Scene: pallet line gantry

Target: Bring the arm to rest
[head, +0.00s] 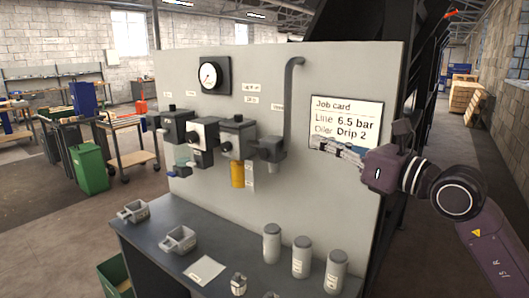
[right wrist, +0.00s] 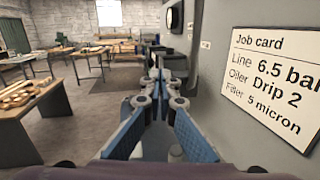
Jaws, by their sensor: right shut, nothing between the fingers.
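My right arm (head: 460,195) comes in from the right, and its gripper (head: 318,143) points left in front of the lower part of the job card (head: 345,113). In the right wrist view the blue-sided fingers of this gripper (right wrist: 156,78) run forward and meet at their tips, with nothing held. The card (right wrist: 275,80) is to the right of the fingers there, apart from them. The card's bottom line is hidden by the gripper in the head view. My left gripper is not in view.
A grey panel (head: 335,70) carries a gauge (head: 210,76), several line units and a bent pipe (head: 292,100). The bench (head: 160,243) below holds grey canisters (head: 301,257), bowl-like parts and a paper (head: 204,270). In the right wrist view a wooden-topped table (right wrist: 32,98) stands left, with open floor between.

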